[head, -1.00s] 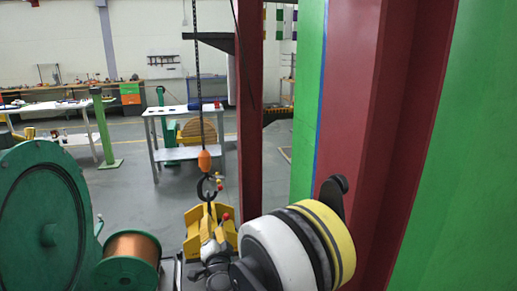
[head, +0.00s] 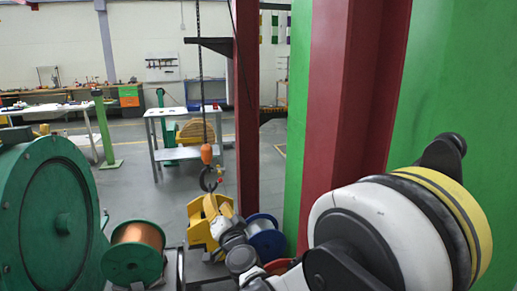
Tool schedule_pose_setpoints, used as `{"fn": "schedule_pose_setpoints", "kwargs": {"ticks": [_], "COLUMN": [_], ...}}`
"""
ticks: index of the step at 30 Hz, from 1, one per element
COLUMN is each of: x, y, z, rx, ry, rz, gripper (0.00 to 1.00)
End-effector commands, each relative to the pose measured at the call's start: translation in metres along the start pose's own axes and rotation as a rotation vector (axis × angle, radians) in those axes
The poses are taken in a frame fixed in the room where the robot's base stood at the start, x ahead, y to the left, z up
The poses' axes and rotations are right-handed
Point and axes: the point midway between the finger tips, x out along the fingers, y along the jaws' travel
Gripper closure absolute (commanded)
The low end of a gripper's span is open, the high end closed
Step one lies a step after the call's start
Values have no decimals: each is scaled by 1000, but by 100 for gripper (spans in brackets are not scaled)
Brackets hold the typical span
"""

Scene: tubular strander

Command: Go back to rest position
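My arm fills the lower right of the head view, with a large white and yellow joint close to the camera. Its far links reach down toward the yellow lifting piece (head: 203,222) under the hoist. The fingers of my gripper cannot be made out, so I cannot tell whether they hold anything. An orange hoist hook block (head: 207,154) hangs on a chain, with its dark hook just above the yellow piece. I cannot tell if hook and piece touch.
A green wheel-like machine part (head: 45,215) and a copper wire spool (head: 136,250) stand at lower left. A blue-rimmed spool (head: 265,237) is beside my arm. Red (head: 350,110) and green (head: 440,80) columns rise close on the right. Open floor (head: 140,190) lies beyond, with a white table (head: 185,113).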

Motion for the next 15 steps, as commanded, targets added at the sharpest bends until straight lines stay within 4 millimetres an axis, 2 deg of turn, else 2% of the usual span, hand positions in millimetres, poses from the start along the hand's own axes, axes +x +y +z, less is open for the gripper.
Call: {"fn": "schedule_pose_setpoints", "kwargs": {"ticks": [1,5,8,11,15], "x": [-8,-35,-70,-113,-185], "y": [-4,-15,-16,-7,21], "z": [-13,-46,-67,-81,-90], "rx": [-25,-114,-196,-274,-368], "ry": [-15,-88,-174,-272,-414], "rz": [-5,-13,3,48,159], "gripper": [62,62,62,62,62]}}
